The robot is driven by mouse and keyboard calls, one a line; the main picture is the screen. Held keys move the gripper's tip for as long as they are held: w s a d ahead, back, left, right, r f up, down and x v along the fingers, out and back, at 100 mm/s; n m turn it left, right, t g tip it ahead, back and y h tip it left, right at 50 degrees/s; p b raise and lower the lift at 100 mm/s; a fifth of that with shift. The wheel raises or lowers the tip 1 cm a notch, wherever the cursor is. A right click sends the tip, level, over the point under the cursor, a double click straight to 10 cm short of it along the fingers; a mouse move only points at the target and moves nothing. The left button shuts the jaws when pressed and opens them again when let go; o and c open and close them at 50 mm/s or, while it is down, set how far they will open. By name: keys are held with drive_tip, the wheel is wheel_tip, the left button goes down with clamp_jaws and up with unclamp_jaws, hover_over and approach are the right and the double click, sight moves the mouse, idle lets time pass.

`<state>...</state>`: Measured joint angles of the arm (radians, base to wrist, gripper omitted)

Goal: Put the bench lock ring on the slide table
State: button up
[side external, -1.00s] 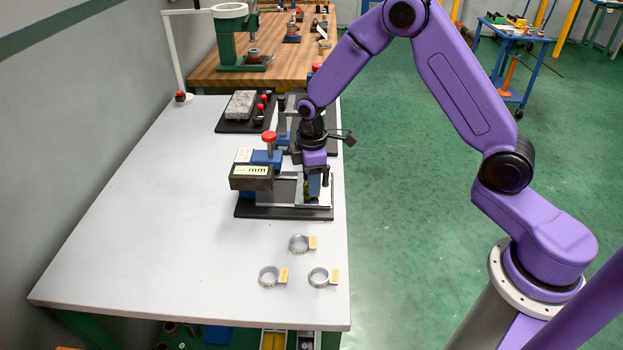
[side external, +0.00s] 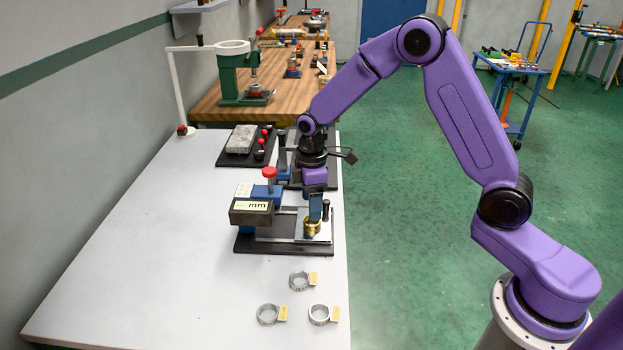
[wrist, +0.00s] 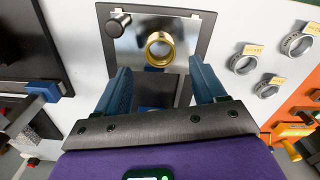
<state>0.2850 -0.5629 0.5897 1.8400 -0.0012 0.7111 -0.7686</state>
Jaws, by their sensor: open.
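A brass-coloured ring (side external: 312,230) sits on the bright metal slide table (side external: 326,231) of the vise, near its front right. In the wrist view the ring (wrist: 149,48) lies on the plate (wrist: 128,48), with its hole facing the camera. My gripper (side external: 315,212) is just above the ring in the side view. In the wrist view its blue fingers (wrist: 160,66) are spread with nothing between them, and the ring shows clear beyond the tips. Whether this ring is the bench lock ring cannot be read.
Three silver tagged rings (side external: 292,283) (side external: 267,322) (side external: 318,321) lie on the white bench in front of the vise. The vise's dark block marked "mm" (side external: 251,213) and red knob (side external: 269,172) stand left of my gripper. A granite block (side external: 242,138) lies behind. The bench's left side is clear.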

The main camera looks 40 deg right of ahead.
wheel_tip(320, 180, up, 8)
drive_tip(key=f, duration=0.1)
drive_tip(key=s+a+r, duration=0.2)
drive_tip(key=s, duration=0.7)
drive_tip(key=s+a+r, duration=0.2)
drive_tip(key=s, duration=0.6)
drive_tip(key=s+d, duration=0.2)
drive_tip(key=s, duration=0.6)
drive_tip(key=s+d, duration=0.3)
drive_tip(key=s, duration=0.5)
drive_tip(key=shift+d+n, duration=0.15)
drive_tip(key=shift+n, duration=0.15)
